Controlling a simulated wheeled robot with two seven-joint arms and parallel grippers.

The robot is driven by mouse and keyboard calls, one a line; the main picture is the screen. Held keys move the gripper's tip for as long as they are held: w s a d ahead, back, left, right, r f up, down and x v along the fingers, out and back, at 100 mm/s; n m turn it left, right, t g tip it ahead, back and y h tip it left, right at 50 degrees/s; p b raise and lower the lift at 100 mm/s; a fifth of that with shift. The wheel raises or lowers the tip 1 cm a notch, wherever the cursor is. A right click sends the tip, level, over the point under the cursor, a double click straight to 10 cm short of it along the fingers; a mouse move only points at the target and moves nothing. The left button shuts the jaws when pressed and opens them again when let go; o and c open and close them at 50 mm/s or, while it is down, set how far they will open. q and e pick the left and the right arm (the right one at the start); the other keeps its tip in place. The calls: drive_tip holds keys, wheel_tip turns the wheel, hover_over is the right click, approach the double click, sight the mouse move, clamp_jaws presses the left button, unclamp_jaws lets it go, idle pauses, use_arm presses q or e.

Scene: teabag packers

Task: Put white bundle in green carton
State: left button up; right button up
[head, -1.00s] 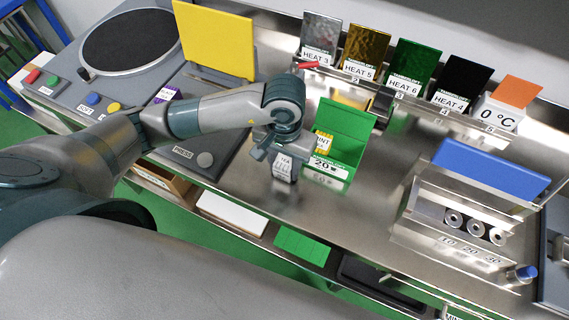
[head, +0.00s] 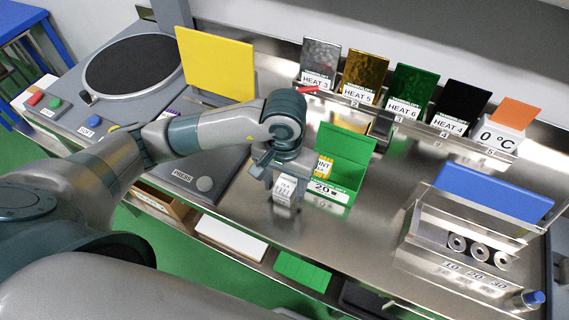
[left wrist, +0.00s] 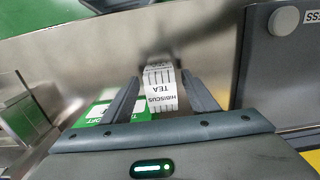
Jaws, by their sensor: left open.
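The white bundle (head: 285,189) stands on the metal bench, a small block labelled hibiscus tea. It also shows in the left wrist view (left wrist: 161,88). My left gripper (left wrist: 160,95) is open, with one finger on each side of the bundle. In the head view the left gripper (head: 284,180) is just above and around it and hides its upper part. Whether the fingers touch it, I cannot tell. The green carton (head: 348,146) stands open just right of the bundle, with a yellow-labelled item (head: 323,166) inside. My right gripper is out of view.
The grey press (head: 206,184) is left of the bundle. Coloured heat plates (head: 361,72) stand along the back. A metal holder with rolls (head: 478,247) and a blue panel (head: 493,192) is at the right. The bench between carton and holder is clear.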

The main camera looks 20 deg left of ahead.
sight(284, 187)
use_arm(q)
drive_tip(key=shift+r+b, duration=1.25)
drive_tip(key=shift+r, duration=3.7)
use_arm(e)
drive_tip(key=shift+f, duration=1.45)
